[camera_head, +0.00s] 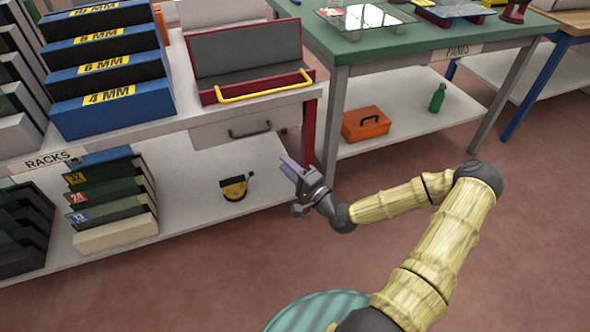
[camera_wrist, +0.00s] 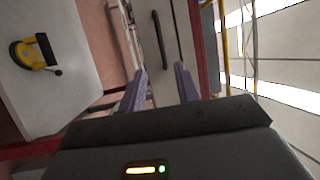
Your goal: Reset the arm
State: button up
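My gripper (camera_head: 289,168) is at the end of my arm, which reaches out to the left over the floor, near the front right end of the racks bench. In the wrist view my gripper (camera_wrist: 160,84) shows two purple fingers apart with nothing between them. In the head view the fingers look close together because of the angle. The gripper is apart from the drawer front and the bench, as far as I can tell.
The green table (camera_head: 400,40) has an orange case (camera_head: 365,123) and green bottle (camera_head: 437,97) below. Floor is clear at right.

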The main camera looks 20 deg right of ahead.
jog(key=v, duration=0.2)
jog(key=shift+s+d+f, duration=0.1)
jog(key=shift+s+d, duration=0.05)
jog(key=shift+s, duration=0.15)
jog(key=s+a+f+n+g+h+p, duration=0.1)
jog(key=s+a+f+n+g+h, duration=0.25)
jog(key=s+f+n+g, duration=0.55)
jog(key=s+r+n+g+h+p, duration=0.1)
jog(key=s+r+g+h, duration=0.25)
jog(key=r, duration=0.65)
jog(key=s+r+n+g+h+p, duration=0.1)
jog(key=s+r+n+g+h, duration=0.15)
jog(key=s+r, duration=0.45)
notch_tip(320, 180, up, 40)
jog(key=w+d+p, duration=0.1)
jog(key=w+p, duration=0.1)
jog(key=p, duration=3.5)
jog(key=shift+f+m, duration=0.2)
jog(key=shift+m, duration=0.15)
